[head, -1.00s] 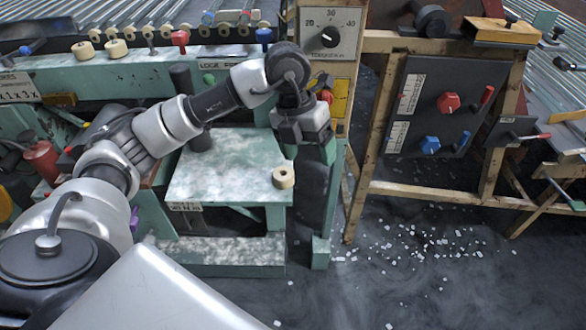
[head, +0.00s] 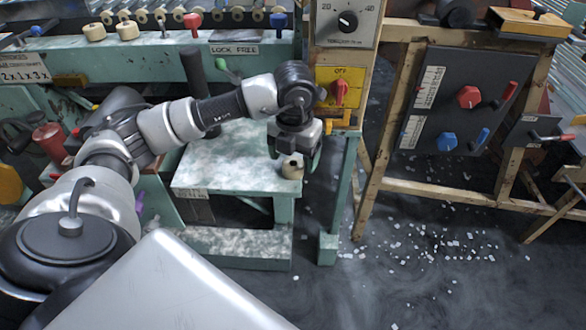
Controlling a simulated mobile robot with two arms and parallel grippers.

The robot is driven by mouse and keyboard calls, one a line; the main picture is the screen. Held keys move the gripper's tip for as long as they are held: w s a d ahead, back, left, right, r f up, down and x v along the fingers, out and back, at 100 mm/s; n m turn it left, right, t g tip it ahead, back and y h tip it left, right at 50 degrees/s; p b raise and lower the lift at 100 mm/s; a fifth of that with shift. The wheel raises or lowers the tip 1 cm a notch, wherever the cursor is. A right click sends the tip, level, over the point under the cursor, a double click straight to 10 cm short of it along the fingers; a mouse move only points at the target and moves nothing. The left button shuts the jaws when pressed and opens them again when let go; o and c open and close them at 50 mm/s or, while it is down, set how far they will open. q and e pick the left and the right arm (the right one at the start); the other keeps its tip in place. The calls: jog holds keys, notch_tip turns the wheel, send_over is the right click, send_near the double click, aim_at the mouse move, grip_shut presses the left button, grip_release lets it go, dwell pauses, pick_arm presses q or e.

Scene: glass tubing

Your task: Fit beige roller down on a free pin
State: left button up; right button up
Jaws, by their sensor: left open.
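My right gripper is not in view.
The table (head: 225,165) is otherwise mostly bare. A red knob (head: 192,22) and a blue knob (head: 278,20) stand on the back rail. A yellow switch box (head: 339,88) is close behind my gripper. White fragments (head: 430,240) litter the floor at right.

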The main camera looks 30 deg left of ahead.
pick_arm(q)
jog(key=shift+f, duration=0.45)
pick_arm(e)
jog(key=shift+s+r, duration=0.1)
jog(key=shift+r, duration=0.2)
pick_arm(q)
jog(key=shift+c, duration=0.2)
jog(key=c, duration=1)
jog(key=shift+o, duration=0.2)
jog(key=shift+r, duration=0.1)
